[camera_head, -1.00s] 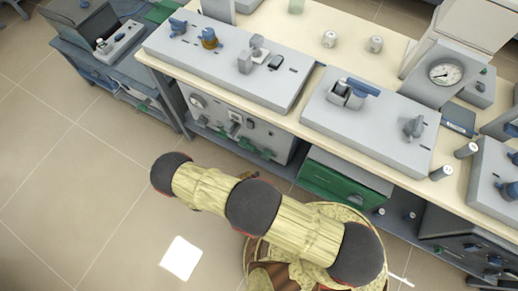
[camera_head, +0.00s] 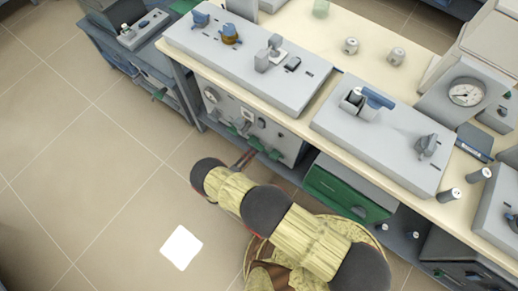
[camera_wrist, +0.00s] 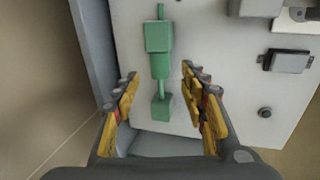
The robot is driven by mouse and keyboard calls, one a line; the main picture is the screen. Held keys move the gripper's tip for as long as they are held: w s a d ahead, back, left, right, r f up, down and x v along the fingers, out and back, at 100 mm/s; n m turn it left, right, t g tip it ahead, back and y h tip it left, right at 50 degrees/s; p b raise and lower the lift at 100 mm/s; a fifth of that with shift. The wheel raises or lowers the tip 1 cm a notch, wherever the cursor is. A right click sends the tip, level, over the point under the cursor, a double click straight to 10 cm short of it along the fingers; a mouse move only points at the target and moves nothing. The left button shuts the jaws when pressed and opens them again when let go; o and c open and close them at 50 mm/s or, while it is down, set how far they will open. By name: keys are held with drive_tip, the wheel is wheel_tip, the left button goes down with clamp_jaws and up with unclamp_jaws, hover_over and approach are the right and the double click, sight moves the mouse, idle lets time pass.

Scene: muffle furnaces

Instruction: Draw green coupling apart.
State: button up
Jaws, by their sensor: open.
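The green coupling (camera_wrist: 158,38) shows in the wrist view against a light grey panel. It has a wider block at the top, a narrower middle part and a separate-looking block (camera_wrist: 161,107) at the bottom, joined by a thin stem. My gripper (camera_wrist: 160,72) is open, with a yellow-padded finger on each side of the coupling's lower part, apart from it in the picture. In the head view my gripper (camera_head: 247,158) is at the front panel (camera_head: 238,110) under the bench. Which green part there is the coupling I cannot tell.
A black-framed box (camera_wrist: 287,61) and a round button (camera_wrist: 264,112) sit on the panel to the right in the wrist view. The bench top (camera_head: 322,110) overhangs the panel. A green drawer unit (camera_head: 345,188) stands to the right. Open floor (camera_head: 95,150) lies to the left.

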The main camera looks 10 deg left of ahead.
sight(259, 149)
drive_tip(key=b+x, duration=0.1)
drive_tip(key=x, duration=0.5)
drive_tip(key=shift+w+d+f+b, duration=0.1)
drive_tip(key=shift+w+f+b, duration=0.05)
drive_tip(key=shift+b, duration=0.15)
drive_tip(key=shift+c, duration=0.9)
clamp_jaws()
drive_tip(key=shift+d, duration=0.15)
